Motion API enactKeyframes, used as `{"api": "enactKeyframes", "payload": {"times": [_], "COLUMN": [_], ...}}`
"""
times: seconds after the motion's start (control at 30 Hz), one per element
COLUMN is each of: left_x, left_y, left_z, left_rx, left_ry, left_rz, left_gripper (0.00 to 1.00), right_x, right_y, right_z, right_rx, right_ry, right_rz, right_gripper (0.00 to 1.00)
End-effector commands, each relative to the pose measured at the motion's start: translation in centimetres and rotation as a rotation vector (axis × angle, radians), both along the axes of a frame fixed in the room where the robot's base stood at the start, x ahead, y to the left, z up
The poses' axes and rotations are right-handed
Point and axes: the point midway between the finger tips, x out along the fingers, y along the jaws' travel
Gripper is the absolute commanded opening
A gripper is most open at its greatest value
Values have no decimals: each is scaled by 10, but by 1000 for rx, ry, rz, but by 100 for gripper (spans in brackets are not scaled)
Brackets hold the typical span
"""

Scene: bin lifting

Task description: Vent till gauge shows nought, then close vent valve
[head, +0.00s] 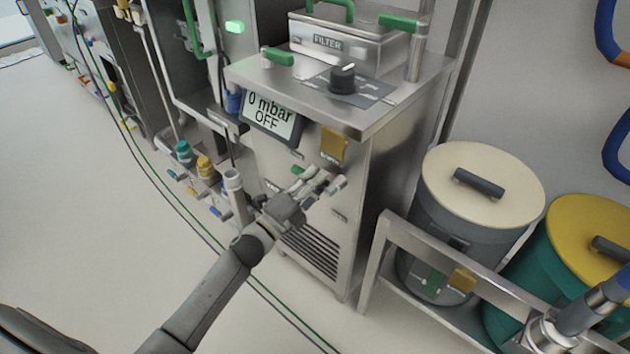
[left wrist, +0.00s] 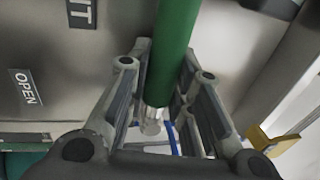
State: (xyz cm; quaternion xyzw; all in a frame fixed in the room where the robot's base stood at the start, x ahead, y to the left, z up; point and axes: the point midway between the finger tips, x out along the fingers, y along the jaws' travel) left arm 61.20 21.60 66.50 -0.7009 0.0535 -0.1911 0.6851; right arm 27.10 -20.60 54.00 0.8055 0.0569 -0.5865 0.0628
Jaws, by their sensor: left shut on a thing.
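The gauge display (head: 272,115) on the steel cabinet reads "0 mbar OFF". My left gripper (head: 318,184) is at the cabinet's front, below the display, shut on a green valve handle. In the left wrist view the green handle (left wrist: 172,55) runs down between the fingers of the left gripper (left wrist: 160,100), with a metal end below it. A label "OPEN" (left wrist: 25,87) and a partly cut-off label ending in "UT" (left wrist: 82,13) show on the panel beside it. In the head view the hand hides much of the handle. My right gripper is not clearly visible.
A black knob (head: 343,78) and a filter box (head: 345,42) are on the cabinet top. A yellow tag (head: 333,145) hangs on its front. Lidded bins (head: 485,185) stand in a metal frame at right. Thin cables cross the open floor at left.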

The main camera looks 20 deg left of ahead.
Motion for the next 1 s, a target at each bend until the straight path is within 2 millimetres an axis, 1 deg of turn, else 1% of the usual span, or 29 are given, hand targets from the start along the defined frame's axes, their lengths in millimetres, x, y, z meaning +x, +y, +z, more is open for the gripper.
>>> {"api": "enactKeyframes", "payload": {"times": [0.07, 0.1, 0.2, 0.27, 0.57, 0.67, 0.77, 0.87, 1.0], "left_x": [0, 0, 0, 0, -1, -5, -15, -31, -57], "left_y": [0, 0, 0, 0, 0, 2, 6, 11, 21], "left_z": [0, 0, 0, 0, 0, -2, -4, -8, -14], "left_rx": [13, 13, 11, 9, 4, 3, 3, 5, 5], "left_ry": [-4, -4, -3, -2, -1, 0, 0, 1, 2], "left_rz": [1, 1, 0, 0, 0, 0, 1, 1, 1], "left_gripper": [0, 24, 36, 43, 43, 43, 43, 43, 43], "right_x": [0, 0, 0, 0, 2, 2, 1, 1, 0], "right_y": [0, 0, 0, 0, 0, 0, 0, 0, 0], "right_z": [0, 0, 0, 0, 1, 1, 1, 0, 0], "right_rx": [0, 0, 0, 0, 1, 1, 1, 1, 0], "right_ry": [0, 0, 0, 0, -5, -4, -3, -2, -1], "right_rz": [0, 0, 0, 0, -1, -1, -1, -1, 0], "right_gripper": [0, 0, 0, 0, 0, 0, 0, 0, 0]}}
